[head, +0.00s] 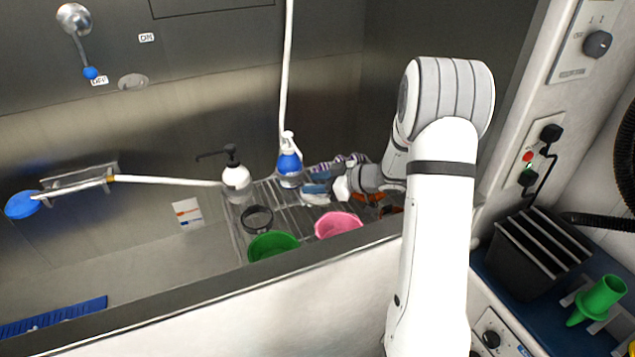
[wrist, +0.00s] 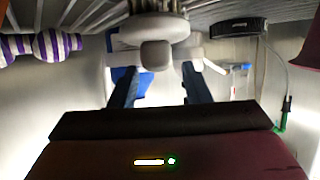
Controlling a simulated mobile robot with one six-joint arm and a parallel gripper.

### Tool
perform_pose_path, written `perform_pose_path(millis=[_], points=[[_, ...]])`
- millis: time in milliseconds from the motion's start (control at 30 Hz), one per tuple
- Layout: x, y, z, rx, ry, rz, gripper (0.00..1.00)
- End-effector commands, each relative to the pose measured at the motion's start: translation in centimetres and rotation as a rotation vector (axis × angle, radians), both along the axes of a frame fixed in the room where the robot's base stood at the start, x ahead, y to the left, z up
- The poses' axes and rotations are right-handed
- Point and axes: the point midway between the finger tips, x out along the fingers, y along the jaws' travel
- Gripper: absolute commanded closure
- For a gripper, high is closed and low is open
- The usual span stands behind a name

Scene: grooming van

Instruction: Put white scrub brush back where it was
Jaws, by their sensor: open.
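My gripper (head: 335,188) is low over the wire rack, in the right part of the tub in the head view. In the wrist view its two fingers (wrist: 160,82) stand apart, so it is open. A pale rounded object with a knob (wrist: 152,30) lies just beyond and between the fingertips; it looks like the white scrub brush, on or close to the rack. I cannot tell whether a finger touches it. In the head view a whitish piece (head: 316,199) shows beside the gripper, partly hidden by it and hard to identify.
A purple-striped item (wrist: 50,44) lies close to the gripper. The tub wall stands in front.

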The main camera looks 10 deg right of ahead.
Motion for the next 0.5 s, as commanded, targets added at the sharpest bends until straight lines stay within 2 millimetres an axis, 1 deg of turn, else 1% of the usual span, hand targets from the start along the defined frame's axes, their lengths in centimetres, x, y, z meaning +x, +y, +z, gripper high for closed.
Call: perform_pose_path(millis=[100,200,300,500], points=[[0.0,0.0,0.4,-0.001,-0.001,0.000,0.57],[0.0,0.0,1.6,-0.001,-0.004,0.001,0.57],[-1.0,-1.7,2.1,-0.002,-0.002,-0.004,0.57],[-2.8,-4.4,3.4,-0.001,-0.001,-0.003,0.57]])
